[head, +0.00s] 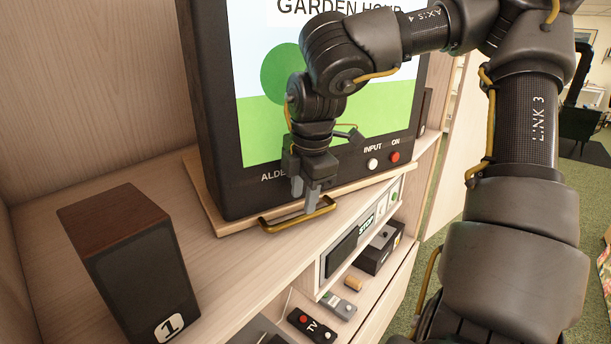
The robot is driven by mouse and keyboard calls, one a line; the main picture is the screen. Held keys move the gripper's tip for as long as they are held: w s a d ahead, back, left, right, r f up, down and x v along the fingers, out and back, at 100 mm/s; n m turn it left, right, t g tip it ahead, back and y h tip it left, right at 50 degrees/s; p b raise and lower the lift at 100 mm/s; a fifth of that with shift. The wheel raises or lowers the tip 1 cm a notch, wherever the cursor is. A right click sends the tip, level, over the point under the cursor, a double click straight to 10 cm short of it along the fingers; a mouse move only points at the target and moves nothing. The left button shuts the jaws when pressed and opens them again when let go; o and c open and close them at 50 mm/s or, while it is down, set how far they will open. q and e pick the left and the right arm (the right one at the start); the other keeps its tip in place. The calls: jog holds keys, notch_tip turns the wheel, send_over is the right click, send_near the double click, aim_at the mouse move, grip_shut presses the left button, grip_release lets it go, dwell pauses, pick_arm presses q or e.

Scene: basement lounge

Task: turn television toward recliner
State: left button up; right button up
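The television (232,190) stands on a thin wooden turning board (205,193) on the cabinet shelf. Its lit screen (257,35) reads "GARDEN HO..." above a green scene, partly hidden by my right arm. It faces toward the front right. A brass bar handle (275,224) sticks out from the board's front edge. My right gripper (307,203) points down at this handle, its fingertips at or just above the bar. I cannot tell whether the fingers grip it. My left gripper is out of view. No recliner can be made out.
A dark speaker marked 1 (145,268) stands to the left on the shelf. A lower shelf holds a device reading "STOP" (362,230), a dark box (378,252) and remotes (312,324). Green carpet (446,185) shows at right. Bare shelf (225,270) lies between speaker and handle.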

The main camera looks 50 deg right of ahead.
notch_tip(320, 180, up, 7)
jog(key=s, duration=0.1)
jog(key=shift+s+a+f+b, duration=0.15)
jog(key=shift+a+f+b, duration=0.1)
jog(key=shift+b, duration=0.1)
dwell(0.4)
